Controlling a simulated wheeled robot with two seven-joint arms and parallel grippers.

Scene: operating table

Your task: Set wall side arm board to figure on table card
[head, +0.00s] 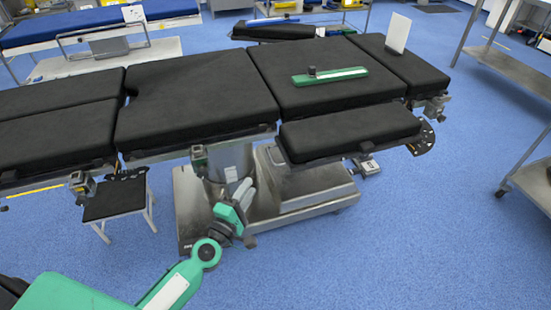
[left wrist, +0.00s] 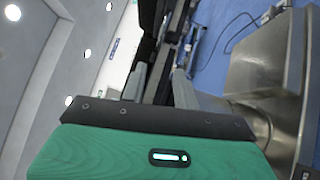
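The black padded operating table (head: 195,95) runs across the head view. A near arm board (head: 350,132) extends along its near right edge, with a round perforated joint plate (head: 424,135) at its right end. A far arm board (head: 272,32) lies beyond the table. I cannot tell which is wall side. A white card (head: 397,33) stands on the table's right section; its figure is unreadable. My left gripper (head: 246,184) is in front of the table column, below and left of the near board. In the left wrist view its fingers (left wrist: 160,78) are apart and empty. My right gripper is out of view.
A green and white tool-like object (head: 330,76) lies on the table. The metal base and column (head: 290,195) stand behind my left gripper. A small stool (head: 115,200) is at left, a metal shelf (head: 510,70) at right. Blue floor is clear at front right.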

